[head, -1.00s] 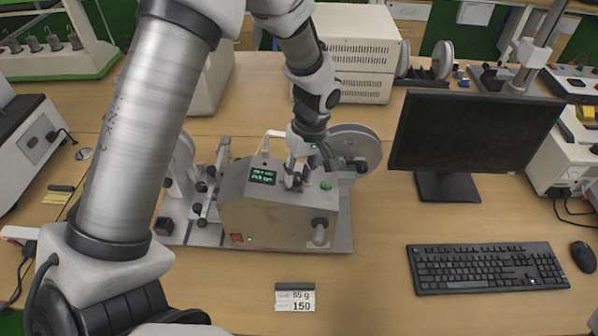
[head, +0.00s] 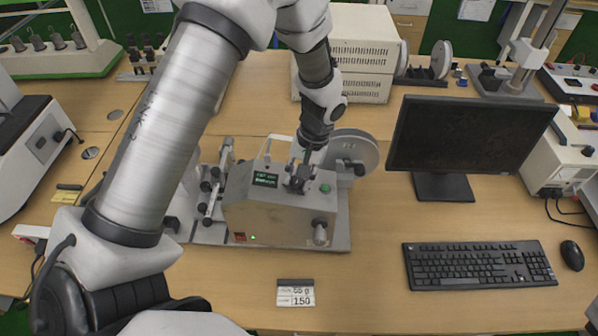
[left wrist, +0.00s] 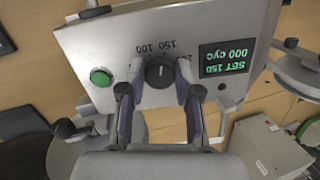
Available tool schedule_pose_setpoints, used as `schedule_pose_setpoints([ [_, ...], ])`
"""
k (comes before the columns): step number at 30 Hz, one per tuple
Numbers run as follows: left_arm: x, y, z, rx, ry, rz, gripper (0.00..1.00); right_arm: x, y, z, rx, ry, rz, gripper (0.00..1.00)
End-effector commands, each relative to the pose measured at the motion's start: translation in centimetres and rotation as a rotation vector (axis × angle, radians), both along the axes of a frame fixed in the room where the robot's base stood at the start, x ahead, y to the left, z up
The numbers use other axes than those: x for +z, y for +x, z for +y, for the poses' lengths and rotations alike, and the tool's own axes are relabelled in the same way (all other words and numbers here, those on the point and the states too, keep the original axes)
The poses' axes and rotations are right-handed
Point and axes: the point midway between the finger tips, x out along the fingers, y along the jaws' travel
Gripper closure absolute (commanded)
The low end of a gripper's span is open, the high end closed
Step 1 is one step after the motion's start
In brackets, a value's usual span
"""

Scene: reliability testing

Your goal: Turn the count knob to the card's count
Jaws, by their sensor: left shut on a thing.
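The count knob (left wrist: 159,71) is a dark round dial on the sloped top panel of a grey tester (head: 270,220). In the left wrist view it sits between the two fingers of my left gripper (left wrist: 160,80), which is shut on it. Printed numbers, 100 and 150 among them, ring the knob. The display (left wrist: 224,61) reads SET 150 and 000 cyc, upside down in that view. In the head view my left gripper (head: 298,182) comes down onto the panel and hides the knob. The card (head: 296,294) in front reads 150 below 65 g.
A green button (left wrist: 101,77) is beside the knob on the panel. A black lever with a grey end (head: 320,231) sticks out of the tester's front. A monitor (head: 470,150), keyboard (head: 480,264) and mouse (head: 572,255) stand at right. The table around the card is clear.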

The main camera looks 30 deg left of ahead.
Motion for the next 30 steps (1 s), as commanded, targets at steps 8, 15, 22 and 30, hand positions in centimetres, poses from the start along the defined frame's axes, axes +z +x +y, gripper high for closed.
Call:
schedule_pose_setpoints([
  [8, -0.11, -0.08, -0.01, -0.127, -0.015, 0.025, 1.0, 0.74, 0.0, -0.01, 0.0, 0.0, 0.0, 0.6],
  [15, -0.2, -0.08, -0.01, -0.166, -0.02, 0.031, 1.0, 0.86, 0.0, 0.0, 0.0, 0.0, 0.0, 0.6],
  [22, -0.23, -0.07, -0.02, -0.168, -0.02, 0.032, 1.0, 0.84, 0.0, 0.0, 0.0, 0.0, 0.0, 0.6],
  [30, -0.18, -0.05, -0.01, -0.167, -0.02, 0.031, 0.42, 0.85, 0.0, 0.0, 0.0, 0.0, 0.0, 0.6],
])
